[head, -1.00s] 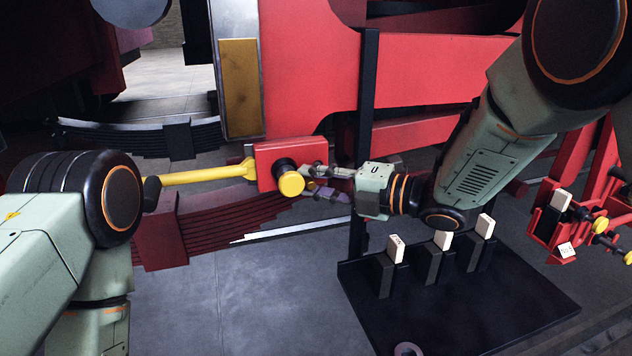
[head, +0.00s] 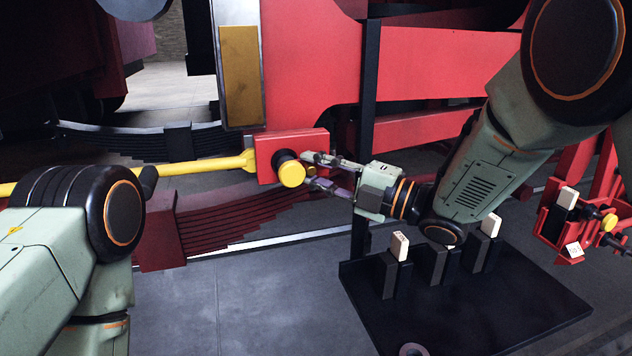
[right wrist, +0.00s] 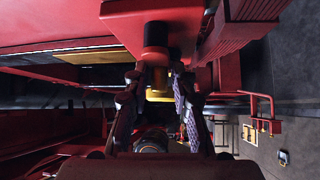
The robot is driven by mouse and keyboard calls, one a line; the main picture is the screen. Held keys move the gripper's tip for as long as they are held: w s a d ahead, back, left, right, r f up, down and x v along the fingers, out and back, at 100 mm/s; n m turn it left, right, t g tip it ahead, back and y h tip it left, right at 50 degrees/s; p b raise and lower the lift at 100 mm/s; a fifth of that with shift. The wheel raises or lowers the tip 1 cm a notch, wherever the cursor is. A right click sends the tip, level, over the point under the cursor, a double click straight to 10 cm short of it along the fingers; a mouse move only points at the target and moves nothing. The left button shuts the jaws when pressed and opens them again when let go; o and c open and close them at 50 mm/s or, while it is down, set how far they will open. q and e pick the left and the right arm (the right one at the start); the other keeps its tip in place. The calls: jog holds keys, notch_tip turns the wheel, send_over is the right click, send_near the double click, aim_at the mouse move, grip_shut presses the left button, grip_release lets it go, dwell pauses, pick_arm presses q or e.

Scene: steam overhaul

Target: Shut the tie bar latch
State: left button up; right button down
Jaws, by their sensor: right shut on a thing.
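The tie bar latch shows in the head view as a red block (head: 308,147) with a black-collared yellow knob (head: 292,174), beside a yellow bar (head: 205,167) running left. My right gripper (head: 309,169) reaches in from the right, its fingers at the knob. In the right wrist view the black collar (right wrist: 156,36) and the yellow knob (right wrist: 159,93) show between the fingers (right wrist: 158,78), which are shut on the knob. The fingers partly hide the knob there. My left arm fills the lower left, and its gripper is not in view.
A black base (head: 470,310) with several posts holding pale blocks stands below my right arm. A red rack (head: 562,225) with yellow-ended parts is at the right. The red engine frame (head: 310,60) stands close behind the latch. Grey floor (head: 225,310) is clear at lower middle.

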jog(key=shift+f, duration=0.15)
jog(key=c, duration=1.5)
grip_release()
jog(key=shift+c, duration=0.2)
jog(key=shift+o, duration=1.2)
jog(key=shift+d, duration=0.15)
jog(key=shift+d, duration=0.1)
jog(key=v, duration=1.2)
